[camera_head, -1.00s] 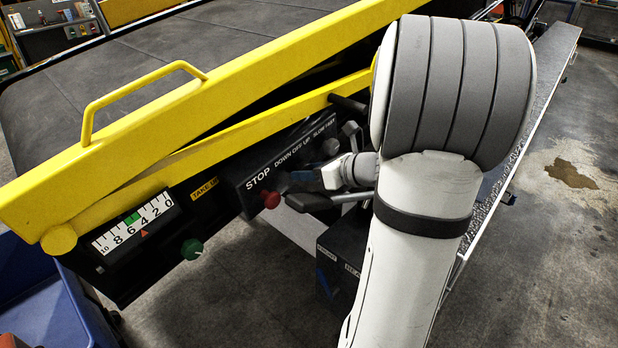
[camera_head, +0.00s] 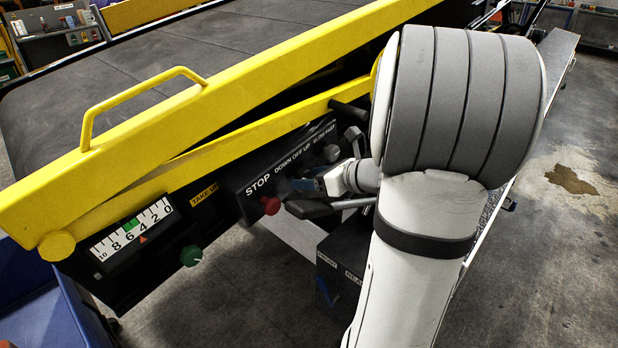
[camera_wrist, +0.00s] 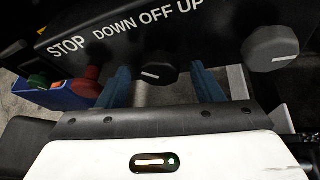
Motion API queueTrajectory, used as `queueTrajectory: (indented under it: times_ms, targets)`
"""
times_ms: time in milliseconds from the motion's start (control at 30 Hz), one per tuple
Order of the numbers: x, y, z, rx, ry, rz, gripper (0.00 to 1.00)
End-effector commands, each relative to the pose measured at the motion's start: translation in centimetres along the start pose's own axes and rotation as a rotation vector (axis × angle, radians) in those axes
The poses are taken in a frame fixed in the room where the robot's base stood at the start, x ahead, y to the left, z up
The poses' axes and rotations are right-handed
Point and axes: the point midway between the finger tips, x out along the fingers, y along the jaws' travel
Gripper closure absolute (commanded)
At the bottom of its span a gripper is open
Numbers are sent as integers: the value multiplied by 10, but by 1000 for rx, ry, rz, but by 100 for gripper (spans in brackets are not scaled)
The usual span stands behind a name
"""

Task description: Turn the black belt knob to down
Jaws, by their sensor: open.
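The black belt knob (camera_wrist: 155,70) sits under the DOWN OFF UP lettering on the dark control panel (camera_head: 235,185). It has a short white pointer line, seen at a slant, and I cannot tell exactly which word it points to. My gripper (camera_wrist: 160,86) is open, with one blue finger on each side of this knob in the wrist view. Whether the fingers touch it is unclear. In the head view my gripper (camera_head: 308,187) is at the panel and hides the knob.
A red STOP button (camera_wrist: 86,82) is just left of the left finger. A green knob (camera_head: 191,256) is farther left. A yellow rail (camera_head: 150,120) runs above the panel; a blue bin (camera_head: 40,300) is at lower left.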

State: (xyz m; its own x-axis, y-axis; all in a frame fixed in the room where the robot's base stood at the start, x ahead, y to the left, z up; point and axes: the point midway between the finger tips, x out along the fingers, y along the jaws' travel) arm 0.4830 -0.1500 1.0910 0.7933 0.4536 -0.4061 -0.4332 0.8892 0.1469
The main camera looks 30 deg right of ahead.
Motion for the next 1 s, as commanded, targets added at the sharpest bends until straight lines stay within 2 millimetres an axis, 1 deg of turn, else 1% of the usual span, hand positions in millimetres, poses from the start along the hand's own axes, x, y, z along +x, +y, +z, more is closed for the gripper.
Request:
queueTrajectory:
  times_ms: [200,300,433,600,1000]
  targets:
    - [-37,-1,0,0,-2,-6,40]
    - [-52,-1,0,0,-1,-5,40]
    - [-65,-1,0,0,-1,-3,40]
    - [-70,0,0,1,-1,0,40]
    - [-70,0,0,1,0,0,40]
